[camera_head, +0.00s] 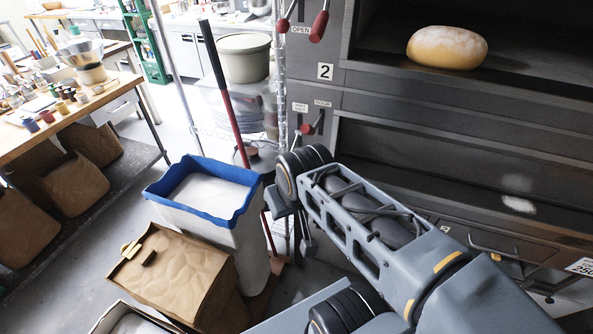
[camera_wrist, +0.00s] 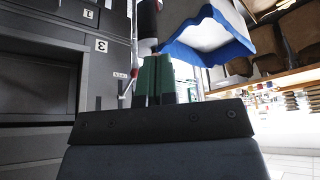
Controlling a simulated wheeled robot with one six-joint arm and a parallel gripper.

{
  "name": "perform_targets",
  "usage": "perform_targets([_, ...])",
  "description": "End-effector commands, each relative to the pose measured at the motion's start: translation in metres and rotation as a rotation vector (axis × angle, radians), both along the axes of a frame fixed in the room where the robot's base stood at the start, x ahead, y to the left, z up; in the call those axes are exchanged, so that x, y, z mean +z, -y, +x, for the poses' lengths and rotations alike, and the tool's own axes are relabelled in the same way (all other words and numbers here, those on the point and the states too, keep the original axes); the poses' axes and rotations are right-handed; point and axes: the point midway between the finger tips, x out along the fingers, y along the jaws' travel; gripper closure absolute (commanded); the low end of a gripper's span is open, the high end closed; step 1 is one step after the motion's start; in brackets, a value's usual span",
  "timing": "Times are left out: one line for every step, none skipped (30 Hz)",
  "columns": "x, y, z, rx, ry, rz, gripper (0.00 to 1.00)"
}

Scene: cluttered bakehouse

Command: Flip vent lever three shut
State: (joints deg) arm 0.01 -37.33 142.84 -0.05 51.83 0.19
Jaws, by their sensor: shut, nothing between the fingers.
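In the wrist view, a number plate with a 3 (camera_wrist: 101,45) shows upside down on the dark oven front. A small white label (camera_wrist: 120,75) sits close to it, its words too small to read. A thin pale rod (camera_wrist: 134,55) runs beside the label; I cannot tell whether it is vent lever three. My gripper (camera_wrist: 160,62) is shut and empty, its green fingers together just right of the rod, with no clear contact. In the head view my arm hides the third deck's lever area. Red-knobbed levers (camera_head: 308,128) show below the number 2 plate (camera_head: 325,71).
A white bin with a blue rim (camera_head: 212,212) stands close to my wrist, with a red-handled tool (camera_head: 222,95) behind it. A brown sack (camera_head: 165,280) is in front. A loaf (camera_head: 447,47) lies in the upper oven deck. Floor is clear left of the bin.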

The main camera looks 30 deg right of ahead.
Motion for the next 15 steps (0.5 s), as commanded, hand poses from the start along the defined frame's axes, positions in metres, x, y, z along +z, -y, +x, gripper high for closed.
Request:
perform_targets([-0.003, 0.0, 0.0, -0.007, -0.006, 0.007, 1.0])
perform_targets([-0.006, -0.001, 0.0, -0.017, -0.014, 0.018, 1.0])
perform_targets([-0.013, -0.001, 0.0, -0.038, -0.031, 0.04, 1.0])
perform_targets([-0.019, -0.002, 0.001, -0.06, -0.05, 0.065, 1.0])
perform_targets([-0.028, -0.003, 0.001, -0.089, -0.073, 0.098, 1.0])
perform_targets([-0.04, -0.005, 0.002, -0.14, -0.112, 0.154, 1.0])
perform_targets([-0.051, -0.007, 0.003, -0.185, -0.147, 0.206, 1.0])
perform_targets([-0.063, -0.01, 0.005, -0.236, -0.187, 0.267, 1.0])
perform_targets([-0.079, -0.014, 0.009, -0.312, -0.247, 0.36, 1.0])
perform_targets([-0.09, -0.018, 0.013, -0.371, -0.295, 0.438, 1.0])
perform_targets([-0.101, -0.021, 0.017, -0.432, -0.345, 0.522, 1.0])
perform_targets([-0.115, -0.025, 0.026, -0.515, -0.412, 0.642, 1.0])
perform_targets([-0.124, -0.028, 0.033, -0.573, -0.464, 0.737, 1.0])
perform_targets([-0.131, -0.029, 0.041, -0.629, -0.511, 0.833, 1.0])
perform_targets([-0.139, -0.028, 0.054, -0.695, -0.572, 0.965, 1.0])
